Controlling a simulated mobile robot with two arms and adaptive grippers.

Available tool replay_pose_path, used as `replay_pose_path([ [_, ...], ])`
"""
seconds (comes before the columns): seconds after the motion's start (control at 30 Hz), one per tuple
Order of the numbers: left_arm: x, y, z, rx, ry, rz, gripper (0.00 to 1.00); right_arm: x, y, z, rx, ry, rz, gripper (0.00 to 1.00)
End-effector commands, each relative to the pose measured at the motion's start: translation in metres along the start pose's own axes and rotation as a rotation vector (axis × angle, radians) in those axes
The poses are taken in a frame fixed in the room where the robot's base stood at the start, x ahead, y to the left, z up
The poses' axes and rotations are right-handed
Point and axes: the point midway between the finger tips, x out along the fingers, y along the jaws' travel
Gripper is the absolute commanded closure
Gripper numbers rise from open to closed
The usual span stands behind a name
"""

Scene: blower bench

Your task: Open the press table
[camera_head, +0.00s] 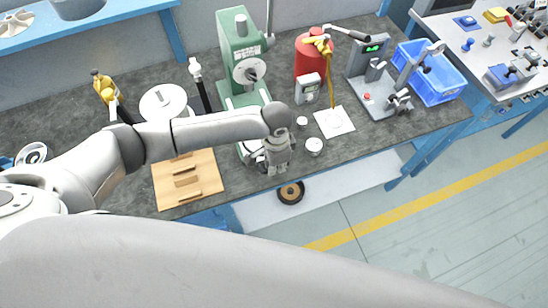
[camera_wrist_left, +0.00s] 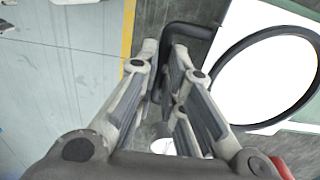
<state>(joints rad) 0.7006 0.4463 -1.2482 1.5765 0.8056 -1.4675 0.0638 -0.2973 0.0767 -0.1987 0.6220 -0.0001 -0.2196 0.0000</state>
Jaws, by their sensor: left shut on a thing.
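The green press (camera_head: 240,50) stands upright on the bench, with a round dial on its front. The table at its foot is partly hidden behind my left gripper (camera_head: 277,165). In the left wrist view, my left gripper (camera_wrist_left: 166,60) is closed around a dark bent handle (camera_wrist_left: 190,29), whose bar runs down between the fingers. Beside it on the right is a large white disc (camera_wrist_left: 270,75) with a thick black rim. I cannot tell how far the table is open. My right gripper is not in view.
A wooden block board (camera_head: 205,182) lies left of the gripper. Right of it are a small white cup (camera_head: 314,146), a white sheet (camera_head: 334,122), a red cylinder (camera_head: 309,62) and a blue bin (camera_head: 440,85). Open floor lies in front of the bench.

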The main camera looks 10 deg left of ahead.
Motion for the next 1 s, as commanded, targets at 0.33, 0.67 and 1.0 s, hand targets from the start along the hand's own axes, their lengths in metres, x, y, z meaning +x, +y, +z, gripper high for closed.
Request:
replay_pose_path([
  [0.33, -0.001, -0.001, -0.001, 0.001, 0.003, -0.002, 0.69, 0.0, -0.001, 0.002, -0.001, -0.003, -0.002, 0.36],
  [0.67, -0.005, -0.002, -0.001, 0.0, 0.002, -0.002, 0.69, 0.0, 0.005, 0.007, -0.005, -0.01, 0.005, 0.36],
  [1.0, -0.068, -0.002, -0.001, 0.002, 0.006, -0.004, 0.69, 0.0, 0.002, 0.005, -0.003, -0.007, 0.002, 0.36],
])
